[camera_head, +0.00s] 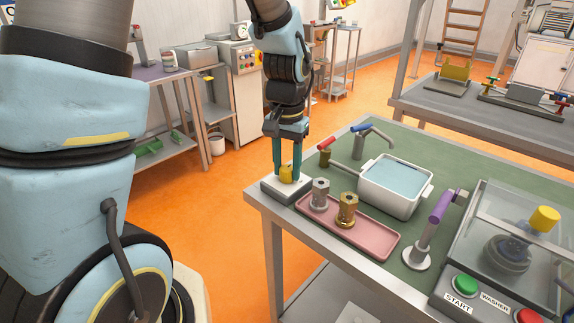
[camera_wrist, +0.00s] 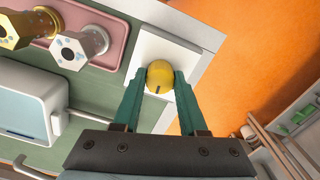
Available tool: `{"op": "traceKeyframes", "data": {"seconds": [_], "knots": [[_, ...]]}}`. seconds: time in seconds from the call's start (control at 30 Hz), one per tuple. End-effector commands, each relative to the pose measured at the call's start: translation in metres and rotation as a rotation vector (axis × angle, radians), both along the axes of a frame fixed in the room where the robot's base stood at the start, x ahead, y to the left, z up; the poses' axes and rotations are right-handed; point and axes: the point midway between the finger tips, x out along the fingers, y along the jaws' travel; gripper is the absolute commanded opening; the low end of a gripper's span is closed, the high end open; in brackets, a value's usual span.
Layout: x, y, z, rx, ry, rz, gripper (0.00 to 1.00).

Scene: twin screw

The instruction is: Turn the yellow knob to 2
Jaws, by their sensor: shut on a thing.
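The yellow knob (camera_head: 286,172) sits on a white-topped box (camera_head: 270,193) at the near left corner of the green table. My gripper (camera_head: 287,174) points straight down over it, with one teal finger on each side of the knob. In the wrist view the round knob (camera_wrist: 160,76) lies between the fingertips (camera_wrist: 161,82), which are closed on its sides. A short dark mark shows on the knob's face toward my gripper's base. No numbers can be read on the white plate (camera_wrist: 180,52) around it.
A pink tray (camera_head: 375,246) with a silver and a gold hex part stands right of the box. Behind are a white water basin (camera_head: 420,203) and red and blue levers. A purple-handled tap (camera_head: 437,210) and a washer machine (camera_head: 505,250) stand farther right. Orange floor lies left.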

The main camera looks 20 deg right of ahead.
Motion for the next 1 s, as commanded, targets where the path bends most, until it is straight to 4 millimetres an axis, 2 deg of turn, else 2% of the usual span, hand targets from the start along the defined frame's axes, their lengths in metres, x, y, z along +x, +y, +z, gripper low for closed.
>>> {"op": "traceKeyframes", "data": {"seconds": [0.3, 0.77, 0.8, 1.0], "knots": [[0.0010, -0.0003, 0.0006, -0.001, -0.003, -0.089, 0.00], [0.0010, -0.0005, 0.0006, -0.001, -0.003, -0.100, 0.00], [0.0010, -0.0005, 0.0006, -0.001, -0.003, -0.099, 0.45], [0.0005, -0.0003, 0.0003, -0.001, -0.001, -0.099, 0.67]]}}
